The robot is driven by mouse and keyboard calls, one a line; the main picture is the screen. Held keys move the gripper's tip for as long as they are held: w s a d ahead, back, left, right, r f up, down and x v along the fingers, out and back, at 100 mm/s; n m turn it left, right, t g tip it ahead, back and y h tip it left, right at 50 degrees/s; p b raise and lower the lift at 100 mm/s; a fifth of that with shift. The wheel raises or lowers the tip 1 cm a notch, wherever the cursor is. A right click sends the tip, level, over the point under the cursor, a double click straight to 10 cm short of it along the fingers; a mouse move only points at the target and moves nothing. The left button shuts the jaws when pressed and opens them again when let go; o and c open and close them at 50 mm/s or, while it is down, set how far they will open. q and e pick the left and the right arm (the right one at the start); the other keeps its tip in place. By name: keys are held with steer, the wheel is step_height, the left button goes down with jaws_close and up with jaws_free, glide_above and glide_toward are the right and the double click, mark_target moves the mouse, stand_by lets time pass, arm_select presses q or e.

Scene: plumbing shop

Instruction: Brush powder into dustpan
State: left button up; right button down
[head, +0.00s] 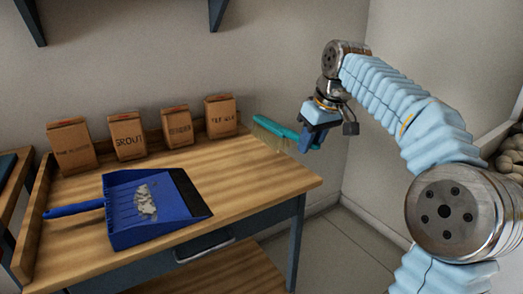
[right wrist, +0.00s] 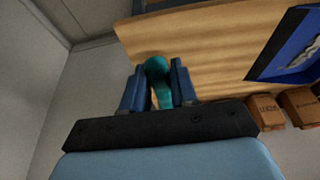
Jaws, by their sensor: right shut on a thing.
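A blue dustpan (head: 155,212) lies on the wooden workbench with its handle to the left and its dark lip to the right. A pile of grey-white powder (head: 146,200) lies inside the pan. My right gripper (head: 312,138) is shut on the teal handle of a brush (head: 276,128). The brush is held above the bench's right end, bristles to the left and down, apart from the pan. In the right wrist view the teal handle (right wrist: 158,80) sits between the blue fingers, and part of the dustpan (right wrist: 285,45) shows. My left gripper is not in view.
Several brown paper bags, one marked GROUT (head: 128,138), stand along the back of the workbench (head: 255,187). The bench top is clear right of the pan. A low wooden ledge runs along the left and back edges. A wall stands behind.

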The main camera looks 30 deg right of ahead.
step_height(320, 180, down, 8)
steer(key=s+d+b, duration=0.1)
steer(key=s+a+r+b, duration=0.1)
steer(key=a+b, duration=0.1)
steer(key=a, duration=3.3)
steer(key=d+r+p, duration=0.3)
steer(key=d+r, duration=0.3)
steer(key=r, duration=0.3)
steer(key=shift+s, duration=0.1)
